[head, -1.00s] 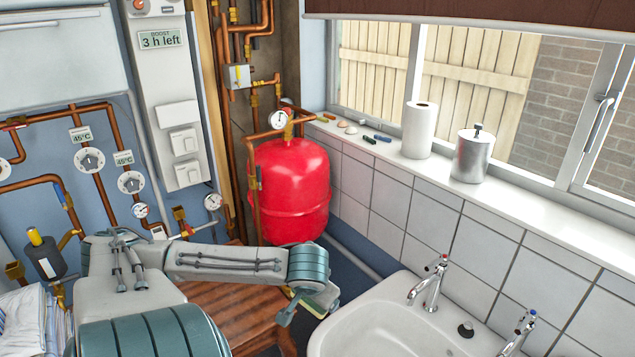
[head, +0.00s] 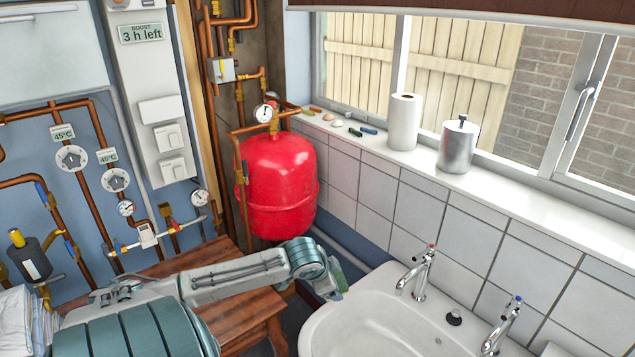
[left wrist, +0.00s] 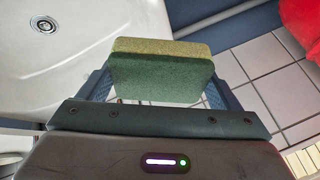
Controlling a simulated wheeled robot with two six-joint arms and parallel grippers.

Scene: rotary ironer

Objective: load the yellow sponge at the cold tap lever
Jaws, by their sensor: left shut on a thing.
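The sponge (left wrist: 160,75) has a yellow layer and a green scouring layer. My left gripper (left wrist: 158,88) is shut on it, a finger at each side. In the head view the left gripper (head: 328,288) is beside the left end of the white basin (head: 375,320), with the green of the sponge just showing at its tip. The cold tap (head: 503,325) has a blue-marked lever (head: 516,301) on the basin's right part, well apart from the sponge. The red-marked tap (head: 419,272) stands between them. My right gripper is in neither current view.
A red tank (head: 280,185) with pipes stands behind the left gripper. A wooden table (head: 235,318) is under the left arm. The sill holds a paper roll (head: 404,122), a metal canister (head: 458,145) and small items. The basin bowl looks empty around its drain.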

